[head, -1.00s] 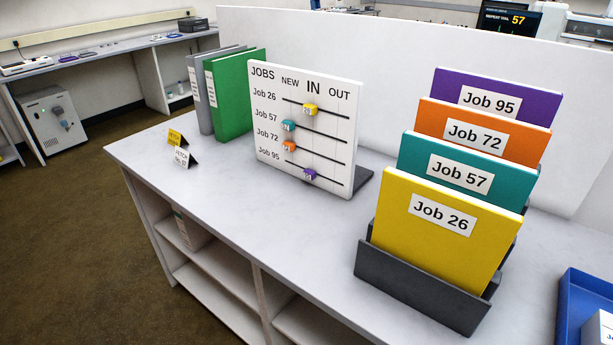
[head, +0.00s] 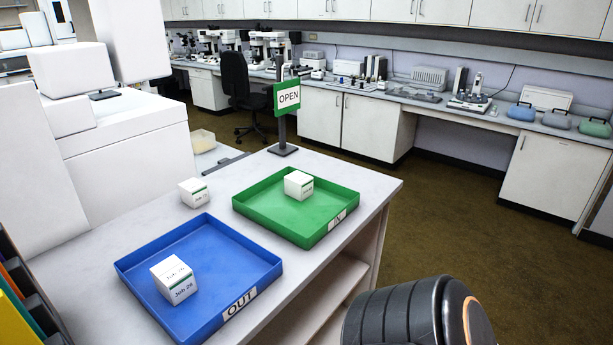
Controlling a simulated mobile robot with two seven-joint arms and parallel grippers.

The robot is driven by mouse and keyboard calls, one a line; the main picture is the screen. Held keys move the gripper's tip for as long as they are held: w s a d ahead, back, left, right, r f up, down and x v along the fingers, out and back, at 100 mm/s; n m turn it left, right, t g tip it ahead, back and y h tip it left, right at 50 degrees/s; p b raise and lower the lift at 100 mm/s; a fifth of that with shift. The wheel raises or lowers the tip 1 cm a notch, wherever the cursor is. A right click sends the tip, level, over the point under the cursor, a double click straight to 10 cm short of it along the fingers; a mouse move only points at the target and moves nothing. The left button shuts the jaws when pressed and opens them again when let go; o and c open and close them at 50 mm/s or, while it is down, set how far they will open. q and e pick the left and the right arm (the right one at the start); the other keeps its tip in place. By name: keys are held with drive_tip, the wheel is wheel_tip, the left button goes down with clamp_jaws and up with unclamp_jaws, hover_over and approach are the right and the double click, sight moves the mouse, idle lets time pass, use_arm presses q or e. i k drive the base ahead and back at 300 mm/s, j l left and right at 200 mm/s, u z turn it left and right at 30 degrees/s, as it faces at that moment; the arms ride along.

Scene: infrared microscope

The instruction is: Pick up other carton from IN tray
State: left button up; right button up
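The green IN tray (head: 251,210) sits on the counter in the middle of the head view. One small white carton (head: 299,184) with a green stripe stands inside it, toward the back; its label is too small to read. A dark, rounded link of my arm shows at the bottom right. Neither of my grippers is in view.
The blue OUT tray (head: 133,277), nearer and left, holds a white carton (head: 174,280) labelled Job 26. Another white carton (head: 193,192) stands on the counter behind it. A green OPEN sign (head: 287,96) on a post stands behind the IN tray.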

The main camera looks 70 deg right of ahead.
sight(299, 185)
drive_tip(key=z, duration=0.5)
drive_tip(key=k+z, duration=0.1)
drive_tip(key=z, duration=0.9)
drive_tip(key=k+l+z, duration=0.1)
drive_tip(key=z, duration=0.35)
drive_tip(key=i+l+u, duration=0.1)
drive_tip(key=u, duration=0.35)
drive_tip(key=l+u, duration=0.25)
drive_tip(key=u, duration=0.15)
drive_tip(key=l+u, duration=0.2)
drive_tip(key=u, duration=0.25)
drive_tip(key=l+u, duration=0.5)
drive_tip(key=l, duration=0.4)
drive_tip(key=k+l, duration=0.1)
drive_tip(key=l, duration=0.2)
drive_tip(key=l+u, duration=0.1)
drive_tip(key=l, duration=0.2)
drive_tip(key=k+l, duration=0.15)
drive_tip(key=l, duration=0.15)
